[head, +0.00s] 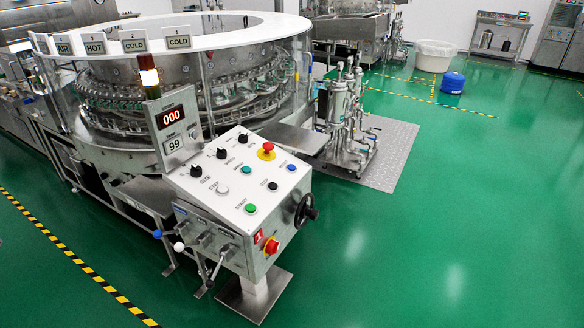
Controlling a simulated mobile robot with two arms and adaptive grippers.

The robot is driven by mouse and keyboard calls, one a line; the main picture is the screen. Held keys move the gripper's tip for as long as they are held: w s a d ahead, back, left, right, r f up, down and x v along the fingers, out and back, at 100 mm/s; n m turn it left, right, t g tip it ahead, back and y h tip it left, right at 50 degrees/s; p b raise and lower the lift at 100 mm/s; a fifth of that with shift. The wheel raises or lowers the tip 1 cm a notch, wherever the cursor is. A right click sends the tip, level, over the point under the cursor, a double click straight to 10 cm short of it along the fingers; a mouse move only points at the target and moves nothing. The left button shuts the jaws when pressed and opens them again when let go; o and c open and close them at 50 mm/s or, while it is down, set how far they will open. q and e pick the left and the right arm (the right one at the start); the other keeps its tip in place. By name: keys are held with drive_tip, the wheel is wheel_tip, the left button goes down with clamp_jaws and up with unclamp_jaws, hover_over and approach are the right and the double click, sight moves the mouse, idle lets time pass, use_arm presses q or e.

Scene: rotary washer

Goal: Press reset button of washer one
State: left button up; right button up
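The rotary washer (190,85) is a large round steel machine with a white ring top. Its control panel (232,195) stands in front on a pedestal, with a sloped face. On the face are a blue button (291,168), a teal button (246,170), a white button (222,188), a green button (250,208), a black button (272,186), several black knobs (221,153) and a red mushroom button (267,149) on yellow. The labels are too small to tell surely which is reset. Neither gripper is in view.
A red display (170,117) reads 000; one below (173,144) reads 99. Green floor (420,250) is open to the right. A blue drum (453,83) stands farther back.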

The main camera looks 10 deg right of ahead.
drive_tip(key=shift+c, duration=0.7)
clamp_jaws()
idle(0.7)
